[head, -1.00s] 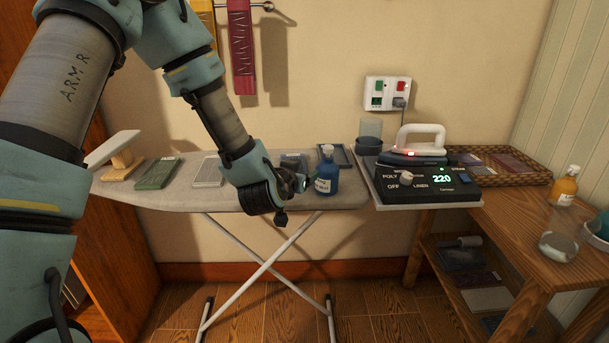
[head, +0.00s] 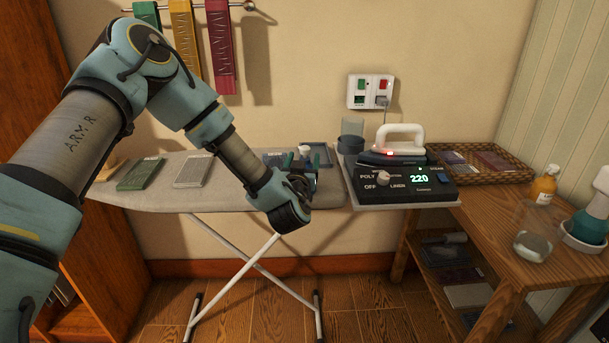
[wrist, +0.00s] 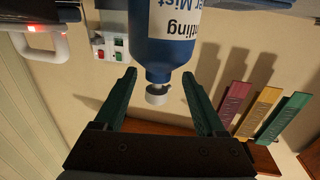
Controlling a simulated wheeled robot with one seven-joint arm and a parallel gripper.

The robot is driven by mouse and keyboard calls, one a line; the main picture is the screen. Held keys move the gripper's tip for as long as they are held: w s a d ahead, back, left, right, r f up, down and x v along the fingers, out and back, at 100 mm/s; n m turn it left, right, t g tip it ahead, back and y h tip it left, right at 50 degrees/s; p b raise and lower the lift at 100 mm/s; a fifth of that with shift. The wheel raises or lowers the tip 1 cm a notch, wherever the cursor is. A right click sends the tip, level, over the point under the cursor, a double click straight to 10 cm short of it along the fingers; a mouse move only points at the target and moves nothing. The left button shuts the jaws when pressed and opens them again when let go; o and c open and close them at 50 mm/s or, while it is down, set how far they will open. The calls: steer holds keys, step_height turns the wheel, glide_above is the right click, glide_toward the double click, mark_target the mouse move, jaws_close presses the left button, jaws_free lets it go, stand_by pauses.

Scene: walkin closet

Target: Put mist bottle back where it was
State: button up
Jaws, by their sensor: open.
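The mist bottle is blue with a white cap and a white label. In the wrist view the bottle (wrist: 163,50) shows upside down, with part of the word "Mist" readable. In the head view only its white cap (head: 305,151) shows clearly, above the right end of the ironing board; my gripper hides most of the body. My gripper (head: 302,160) is open, with a green finger on either side of the bottle. In the wrist view the gripper (wrist: 158,75) has visible gaps between both fingers and the bottle. I cannot tell whether the bottle touches the board.
The ironing board (head: 225,200) carries flat packs and a shallow blue tray (head: 321,150). An amber bottle (head: 543,185) and a glass jar (head: 533,240) stand on the wooden table.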

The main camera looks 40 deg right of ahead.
steer(key=p+x, duration=0.1)
steer(key=x, duration=0.3)
steer(key=shift+d+f+p, duration=0.2)
steer(key=shift+d+p, duration=0.05)
steer(key=shift+p, duration=0.15)
jaws_close()
stand_by(1.0)
